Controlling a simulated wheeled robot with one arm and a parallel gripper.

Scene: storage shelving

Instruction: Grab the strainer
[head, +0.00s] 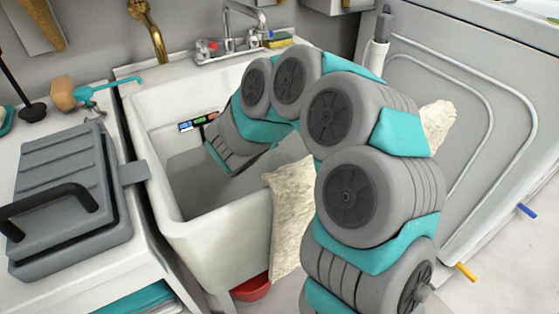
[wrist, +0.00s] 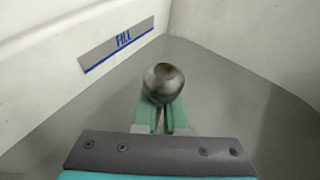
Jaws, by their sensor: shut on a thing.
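The strainer (wrist: 163,80) appears in the wrist view as a small, rounded, shiny metal piece with a brownish patch. It sits at the tips of my gripper (wrist: 162,116), whose two green fingers are shut on it. In the head view my arm bends down into the white sink (head: 158,95), and the fingertips and the strainer cannot be made out there. In the wrist view the grey sink floor lies below the strainer, but I cannot tell whether they touch.
A wall strip marked "FILL" (wrist: 117,45) is at left in the wrist view. A pale cloth (head: 291,215) hangs over the sink's front. A faucet (head: 240,40) stands behind. A grey handled appliance (head: 62,195) is on the left counter. A red bowl (head: 251,288) sits below.

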